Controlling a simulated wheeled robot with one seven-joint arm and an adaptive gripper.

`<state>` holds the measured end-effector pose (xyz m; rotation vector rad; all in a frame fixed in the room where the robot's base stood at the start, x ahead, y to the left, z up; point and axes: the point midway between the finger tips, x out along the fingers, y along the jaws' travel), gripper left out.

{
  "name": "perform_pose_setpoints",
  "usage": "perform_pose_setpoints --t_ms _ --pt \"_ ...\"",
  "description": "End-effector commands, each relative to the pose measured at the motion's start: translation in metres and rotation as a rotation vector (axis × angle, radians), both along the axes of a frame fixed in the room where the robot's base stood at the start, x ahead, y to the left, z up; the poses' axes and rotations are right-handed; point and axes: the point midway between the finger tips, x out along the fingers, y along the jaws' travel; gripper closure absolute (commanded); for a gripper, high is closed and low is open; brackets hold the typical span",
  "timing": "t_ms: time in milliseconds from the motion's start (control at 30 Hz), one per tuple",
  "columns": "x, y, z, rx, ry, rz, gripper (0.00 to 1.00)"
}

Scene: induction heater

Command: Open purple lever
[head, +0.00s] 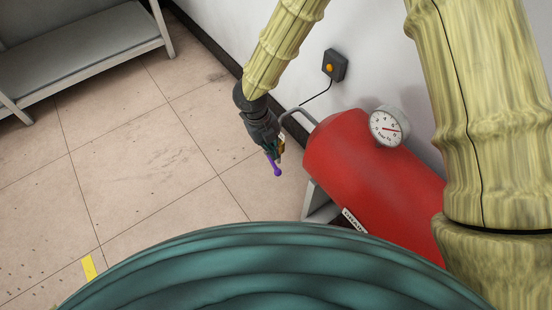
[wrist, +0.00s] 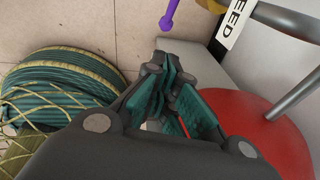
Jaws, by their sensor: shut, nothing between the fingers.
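My gripper is shut and empty. The lever's upper end is cut off in the wrist view and hidden behind my gripper in the head view.
A grey pipe (head: 296,113) and a round gauge (head: 388,127) are on the tank. A black box with an orange button (head: 333,66) is on the wall. A white label reading "FEED" (wrist: 234,18) is near the lever. The tiled floor (head: 130,150) at left is clear.

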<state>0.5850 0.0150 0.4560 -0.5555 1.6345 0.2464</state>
Motion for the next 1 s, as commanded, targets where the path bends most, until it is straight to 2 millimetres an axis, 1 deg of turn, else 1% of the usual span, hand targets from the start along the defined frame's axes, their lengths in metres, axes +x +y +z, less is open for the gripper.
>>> perform_pose_setpoints --t_ms 333,467,567,1000 --pt "0.0 -0.003 -0.001 -0.001 0.0 -0.003 1.0" --pt "-0.001 -0.005 -0.01 -0.001 0.002 -0.006 1.0" --pt "-0.002 -0.008 -0.023 -0.001 0.003 -0.007 1.0" --pt "-0.006 -0.023 -0.094 -0.001 0.003 -0.005 1.0"
